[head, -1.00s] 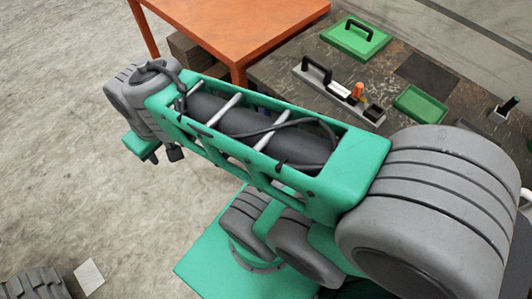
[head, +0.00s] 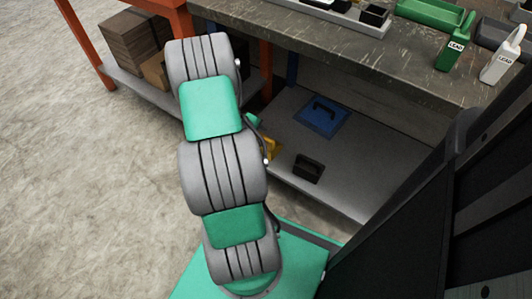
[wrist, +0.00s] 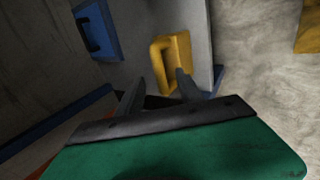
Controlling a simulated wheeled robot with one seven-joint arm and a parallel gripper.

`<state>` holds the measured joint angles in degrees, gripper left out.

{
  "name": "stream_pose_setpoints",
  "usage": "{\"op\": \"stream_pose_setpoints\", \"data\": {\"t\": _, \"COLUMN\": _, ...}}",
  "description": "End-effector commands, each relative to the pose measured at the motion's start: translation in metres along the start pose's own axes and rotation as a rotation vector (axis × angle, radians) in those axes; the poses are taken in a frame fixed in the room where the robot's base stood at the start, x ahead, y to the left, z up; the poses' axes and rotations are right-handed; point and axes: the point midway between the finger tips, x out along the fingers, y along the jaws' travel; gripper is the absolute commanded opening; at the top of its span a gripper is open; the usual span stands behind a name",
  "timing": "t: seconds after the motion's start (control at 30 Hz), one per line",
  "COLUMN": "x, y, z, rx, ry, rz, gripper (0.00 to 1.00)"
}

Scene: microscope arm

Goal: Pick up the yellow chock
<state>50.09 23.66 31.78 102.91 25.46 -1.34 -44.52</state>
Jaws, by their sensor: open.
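The yellow chock (wrist: 181,47) has a loop-like handle and rests on the grey lower shelf, near its edge, in the wrist view. In the head view only a small yellow part (head: 272,147) shows beside my arm, which hides the rest. My gripper (wrist: 160,84) is open, with its two dark fingers pointing toward the chock's lower end in the wrist view. The right fingertip overlaps the chock in the picture. I cannot tell whether they touch. Nothing is seen held between the fingers. In the head view my arm mostly hides the gripper.
A blue plate with a dark handle (head: 322,117) and a black handled block (head: 308,169) sit on the lower shelf (head: 350,160). The worktop (head: 370,57) overhangs it. Cardboard boxes (head: 133,40) stand left, behind an orange leg (head: 86,45). Open floor lies left.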

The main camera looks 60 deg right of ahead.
Motion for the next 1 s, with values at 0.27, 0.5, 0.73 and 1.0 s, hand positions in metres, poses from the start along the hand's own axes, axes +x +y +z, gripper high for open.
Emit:
{"op": "stream_pose_setpoints", "data": {"t": 0.27, "x": 0.041, "y": -0.002, "z": 0.0, "rx": 0.004, "ry": -0.001, "rz": -0.001, "gripper": 0.43}}
{"op": "stream_pose_setpoints", "data": {"t": 0.5, "x": 0.067, "y": 0.002, "z": -0.002, "rx": 0.003, "ry": 0.002, "rz": -0.001, "gripper": 0.43}}
{"op": "stream_pose_setpoints", "data": {"t": 0.73, "x": 0.065, "y": 0.002, "z": -0.002, "rx": 0.003, "ry": 0.002, "rz": -0.002, "gripper": 0.36}}
{"op": "stream_pose_setpoints", "data": {"t": 1.0, "x": 0.065, "y": 0.002, "z": -0.002, "rx": 0.003, "ry": 0.002, "rz": -0.002, "gripper": 0.14}}
